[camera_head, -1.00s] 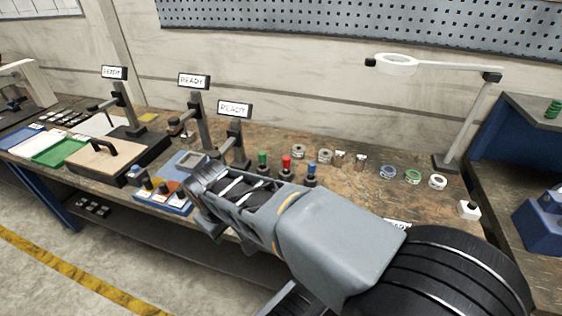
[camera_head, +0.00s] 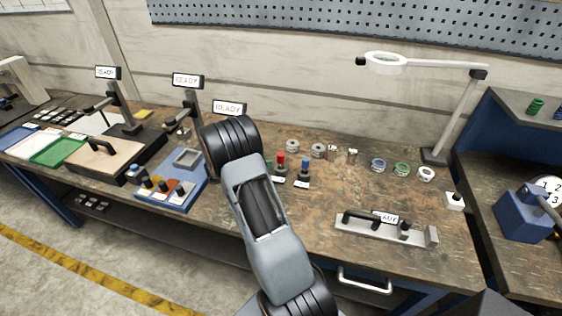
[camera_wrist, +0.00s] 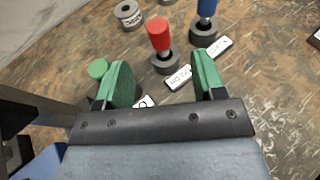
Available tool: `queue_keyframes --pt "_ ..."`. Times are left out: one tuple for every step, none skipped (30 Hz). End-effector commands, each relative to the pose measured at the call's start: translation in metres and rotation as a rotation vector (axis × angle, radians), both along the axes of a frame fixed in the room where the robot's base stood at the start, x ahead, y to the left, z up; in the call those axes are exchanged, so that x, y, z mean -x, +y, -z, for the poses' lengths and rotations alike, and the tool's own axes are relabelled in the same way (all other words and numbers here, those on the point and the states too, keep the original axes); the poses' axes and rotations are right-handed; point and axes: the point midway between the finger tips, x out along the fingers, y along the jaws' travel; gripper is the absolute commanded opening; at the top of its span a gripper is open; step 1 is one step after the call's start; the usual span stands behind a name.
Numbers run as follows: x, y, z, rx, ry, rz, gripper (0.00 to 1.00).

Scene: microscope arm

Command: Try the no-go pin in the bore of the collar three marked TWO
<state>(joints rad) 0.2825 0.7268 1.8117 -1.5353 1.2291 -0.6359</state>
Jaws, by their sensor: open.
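The red-handled pin (camera_head: 280,165) stands upright in a dark round base on the bench. In the wrist view the red pin (camera_wrist: 160,42) is just beyond and between my gripper's (camera_wrist: 156,75) two green-padded jaws, which are open, empty and apart from it. A tag before it (camera_wrist: 178,78) seems to read NO GO. A blue-handled pin (camera_wrist: 206,14) stands to its right and a green-handled one (camera_wrist: 98,69) is partly behind the left jaw. Grey collars (camera_head: 292,146) stand behind the pins; one (camera_wrist: 129,14) shows in the wrist view. I cannot read marks on them.
Blue, green and white rings (camera_head: 402,169) lie to the right, near a magnifier lamp (camera_head: 386,64). A slide gauge (camera_head: 385,229) is at the front right. A blue tray with knobs (camera_head: 172,192) and stands with READY signs (camera_head: 187,80) are left.

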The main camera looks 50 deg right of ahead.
Motion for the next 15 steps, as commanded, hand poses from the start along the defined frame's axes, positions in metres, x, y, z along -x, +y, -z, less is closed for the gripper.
queue_keyframes --pt "0.002 -0.011 0.002 0.001 0.004 0.003 0.63" --pt "0.003 -0.016 0.004 0.001 0.004 0.002 0.63" --pt "0.003 -0.023 0.006 0.002 0.003 0.002 0.63" --pt "0.004 -0.028 0.007 0.001 0.003 0.002 0.63" --pt "0.004 -0.033 0.009 0.0 0.003 0.002 0.63" --pt "0.005 -0.039 0.011 0.0 0.002 0.001 0.63" --pt "0.005 -0.043 0.013 0.0 0.002 0.002 0.63" --pt "0.006 -0.047 0.014 0.0 0.002 0.002 0.63" --pt "0.006 -0.051 0.015 0.0 0.002 0.001 0.63" --pt "0.006 -0.054 0.016 0.0 0.002 0.0 0.63" --pt "0.006 -0.057 0.017 0.0 0.001 0.001 0.63" --pt "0.006 -0.06 0.018 -0.001 0.0 0.0 0.63" --pt "0.007 -0.061 0.019 -0.001 0.0 0.0 0.63" --pt "0.007 -0.063 0.019 -0.001 0.0 0.0 0.63" --pt "0.007 -0.064 0.02 0.0 0.0 -0.001 0.63"
